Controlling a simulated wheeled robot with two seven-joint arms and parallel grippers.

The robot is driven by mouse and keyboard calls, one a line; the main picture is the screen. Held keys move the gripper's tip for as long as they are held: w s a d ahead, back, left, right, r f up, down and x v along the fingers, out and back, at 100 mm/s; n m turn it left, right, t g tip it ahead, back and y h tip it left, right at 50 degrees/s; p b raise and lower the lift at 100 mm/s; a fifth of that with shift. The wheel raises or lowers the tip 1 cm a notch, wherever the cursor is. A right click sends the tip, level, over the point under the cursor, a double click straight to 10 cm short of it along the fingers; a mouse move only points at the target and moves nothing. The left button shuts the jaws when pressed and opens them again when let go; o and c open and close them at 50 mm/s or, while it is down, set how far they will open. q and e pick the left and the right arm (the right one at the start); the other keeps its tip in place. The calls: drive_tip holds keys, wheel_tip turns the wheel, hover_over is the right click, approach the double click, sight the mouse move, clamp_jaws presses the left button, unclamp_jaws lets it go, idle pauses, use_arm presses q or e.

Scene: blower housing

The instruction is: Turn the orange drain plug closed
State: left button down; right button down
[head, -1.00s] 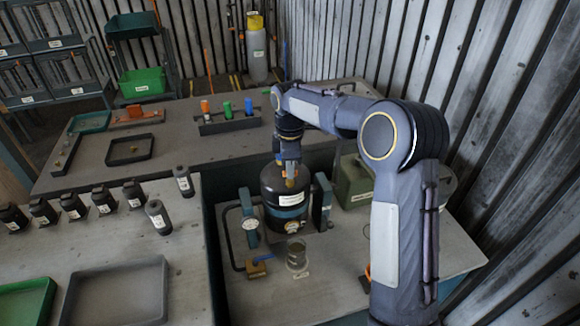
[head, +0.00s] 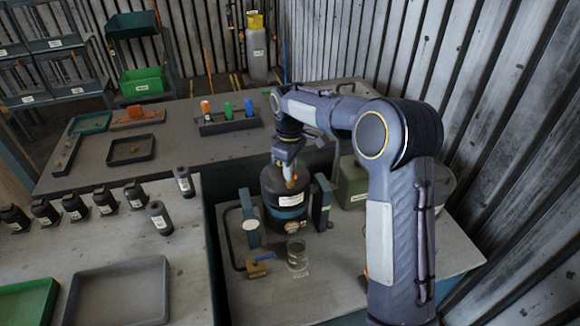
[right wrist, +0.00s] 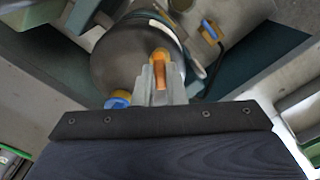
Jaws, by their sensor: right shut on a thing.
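The black housing (head: 285,190) stands upright between two teal posts, with a white label on its front. My right gripper (head: 289,176) points down at its top. In the right wrist view the gripper (right wrist: 160,82) is shut on the orange drain plug (right wrist: 160,62), with a finger on each side. The plug's orange also shows below the fingers in the head view (head: 291,184). The fingers hide part of the plug, and whether it is seated fully is not visible. My left gripper is not in view.
A clear jar (head: 297,256) and a small brass-coloured block with a blue handle (head: 258,267) stand in front of the housing. A green container (head: 353,181) is behind on the right. Small black bottles (head: 104,199) and a grey tray (head: 118,292) are at left.

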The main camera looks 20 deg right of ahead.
drive_tip(key=m, duration=0.3)
drive_tip(key=shift+m, duration=0.4)
drive_tip(key=m, duration=0.3)
drive_tip(key=shift+r+m+p, duration=0.1)
drive_tip(key=shift+m+p, duration=0.2)
drive_tip(key=shift+p, duration=0.1)
drive_tip(key=m, duration=0.6)
drive_tip(key=shift+p, duration=0.3)
drive_tip(key=m, duration=0.4)
drive_tip(key=m+p, duration=0.1)
drive_tip(key=m, duration=0.2)
drive_tip(key=shift+m, duration=0.3)
drive_tip(key=m+p, duration=0.1)
drive_tip(key=m, duration=0.5)
drive_tip(key=shift+m, duration=0.3)
drive_tip(key=c, duration=1.5)
unclamp_jaws()
